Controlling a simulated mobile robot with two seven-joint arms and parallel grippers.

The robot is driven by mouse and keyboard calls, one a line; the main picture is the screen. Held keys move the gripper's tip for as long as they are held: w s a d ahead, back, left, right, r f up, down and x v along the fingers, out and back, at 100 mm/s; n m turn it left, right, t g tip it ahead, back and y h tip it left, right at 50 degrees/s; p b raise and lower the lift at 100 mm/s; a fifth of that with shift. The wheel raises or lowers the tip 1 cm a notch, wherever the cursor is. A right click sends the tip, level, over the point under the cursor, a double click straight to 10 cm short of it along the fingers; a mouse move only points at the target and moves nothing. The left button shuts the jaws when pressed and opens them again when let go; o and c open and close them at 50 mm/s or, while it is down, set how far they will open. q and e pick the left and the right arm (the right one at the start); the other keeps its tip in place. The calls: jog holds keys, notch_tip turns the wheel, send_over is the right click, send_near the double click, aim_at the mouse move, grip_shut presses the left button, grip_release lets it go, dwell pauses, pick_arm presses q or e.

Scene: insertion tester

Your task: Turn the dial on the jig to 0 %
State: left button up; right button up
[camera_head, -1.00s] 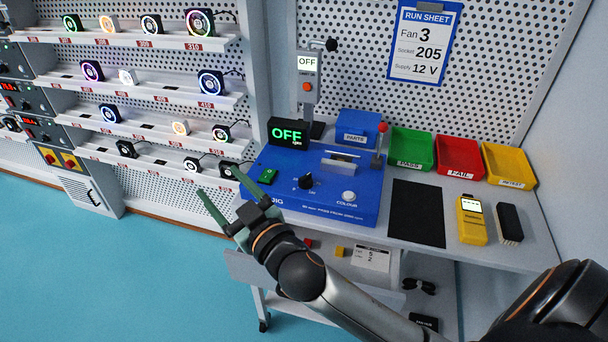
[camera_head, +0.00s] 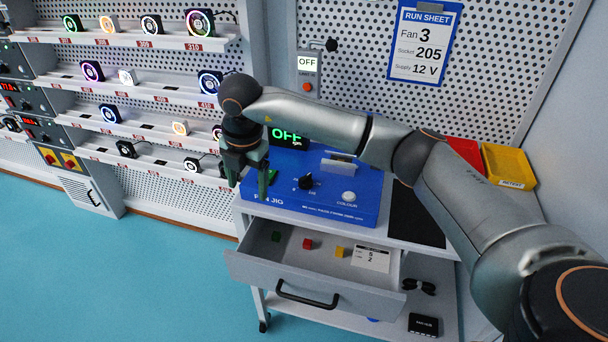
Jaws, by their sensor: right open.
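The blue jig (camera_head: 330,213) sits on the bench, with a black dial (camera_head: 306,182) on its top face. The dial's small pointer and scale are too small to read. The jig's black display (camera_head: 289,136) reads OFF in green, partly covered by my right arm. A white COLOUR button (camera_head: 348,197) is right of the dial. My right gripper (camera_head: 248,192) points down at the jig's left end, left of the dial and apart from it. Its two fingers are spread, with nothing seen held between them. My left gripper is out of view.
An open drawer (camera_head: 282,271) with small coloured blocks juts out below the jig. A lever switch box (camera_head: 308,74) stands behind. My right arm crosses above the jig and hides the parts bin and green bin. Yellow (camera_head: 508,165) and red (camera_head: 463,150) bins stand right.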

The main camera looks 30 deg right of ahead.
aim_at(305, 177)
jog(key=d+r+m+h, duration=0.4)
jog(key=d+r, duration=0.1)
jog(key=d, duration=0.6)
jog(key=shift+g, duration=0.3)
jog(key=p+x, duration=0.1)
jog(key=x, duration=1)
jog(key=shift+w+f, duration=0.25)
jog(key=shift+f, duration=0.15)
grip_shut()
